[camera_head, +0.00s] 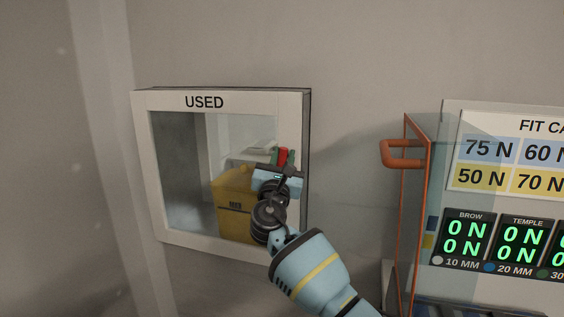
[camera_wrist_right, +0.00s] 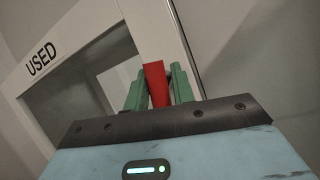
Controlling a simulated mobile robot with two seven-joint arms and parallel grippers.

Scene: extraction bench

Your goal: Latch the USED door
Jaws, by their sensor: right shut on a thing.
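The USED door (camera_head: 205,101) is a white frame with a clear pane on a wall cabinet, at the left of the head view. It lies against or nearly against the cabinet; I cannot tell if it is latched. It also shows in the right wrist view (camera_wrist_right: 100,30). My right gripper (camera_head: 283,157) is at the door's right side. Its green fingers (camera_wrist_right: 160,90) are shut on a red latch handle (camera_wrist_right: 155,80), which stands at the frame's right upright. The fingers hide part of the handle. My left gripper is out of view.
A yellow container (camera_head: 232,205) shows through the door pane. To the right stands a clear panel with an orange edge and an orange handle (camera_head: 402,155), beside a display board (camera_head: 510,160). Bare wall lies between the cabinet and that panel.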

